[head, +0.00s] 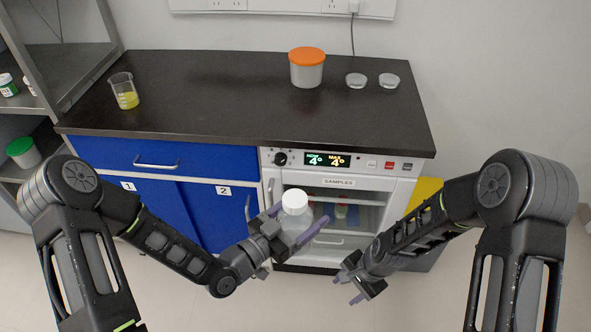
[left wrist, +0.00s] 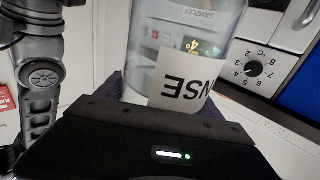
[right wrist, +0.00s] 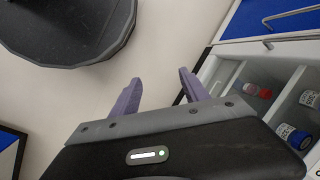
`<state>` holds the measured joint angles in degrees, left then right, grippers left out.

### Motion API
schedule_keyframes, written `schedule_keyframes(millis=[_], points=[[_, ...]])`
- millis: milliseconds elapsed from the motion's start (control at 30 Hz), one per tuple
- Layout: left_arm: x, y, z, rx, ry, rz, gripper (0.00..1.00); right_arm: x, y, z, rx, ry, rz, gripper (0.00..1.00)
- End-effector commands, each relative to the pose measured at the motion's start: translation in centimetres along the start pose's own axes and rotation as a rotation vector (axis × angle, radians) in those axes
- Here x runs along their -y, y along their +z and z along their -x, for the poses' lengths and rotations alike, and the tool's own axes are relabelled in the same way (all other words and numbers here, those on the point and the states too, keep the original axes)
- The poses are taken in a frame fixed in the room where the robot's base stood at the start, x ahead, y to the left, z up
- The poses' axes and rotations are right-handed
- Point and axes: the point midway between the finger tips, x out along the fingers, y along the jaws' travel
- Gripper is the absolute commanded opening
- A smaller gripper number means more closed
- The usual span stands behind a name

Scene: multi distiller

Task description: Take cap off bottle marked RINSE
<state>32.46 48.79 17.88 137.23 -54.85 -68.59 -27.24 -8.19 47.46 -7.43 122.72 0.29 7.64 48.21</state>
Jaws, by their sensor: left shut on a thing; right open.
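A clear bottle (head: 292,220) with a white cap (head: 294,201) is held upright in front of the sample fridge in the head view. In the left wrist view the bottle (left wrist: 185,50) carries a white label (left wrist: 188,83) showing the upside-down letters "NSE". The cap is on the bottle. My left gripper (head: 297,232) is shut on the bottle's body, below the cap. My right gripper (head: 354,287) is open and empty, lower and to the right of the bottle. In the right wrist view its two purple fingers (right wrist: 158,97) are apart with nothing between them.
A dark counter (head: 220,100) holds a beaker of yellow liquid (head: 124,91), an orange-lidded tub (head: 307,68) and two small dishes (head: 372,80). The SAMPLES fridge (head: 340,183) stands close behind the bottle, with small vials (right wrist: 286,131) inside. The floor between my arms is clear.

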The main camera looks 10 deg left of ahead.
Motion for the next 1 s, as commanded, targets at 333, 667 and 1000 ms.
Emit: schedule_keyframes(millis=[333, 667, 1000], points=[[0.0, -0.2, -0.1, -0.005, 0.001, -0.001, 0.0, 13.7, -3.7, 12.7, -0.086, -0.009, -0.693, 0.65], [0.0, -0.2, -0.1, -0.005, 0.001, -0.001, 0.0, 21.7, 1.1, 27.2, -0.126, -0.044, -1.242, 0.65], [0.0, -0.2, -0.1, -0.005, 0.001, -0.001, 0.0, 22.2, 10.7, 31.4, -0.243, 0.089, -1.148, 0.65]])
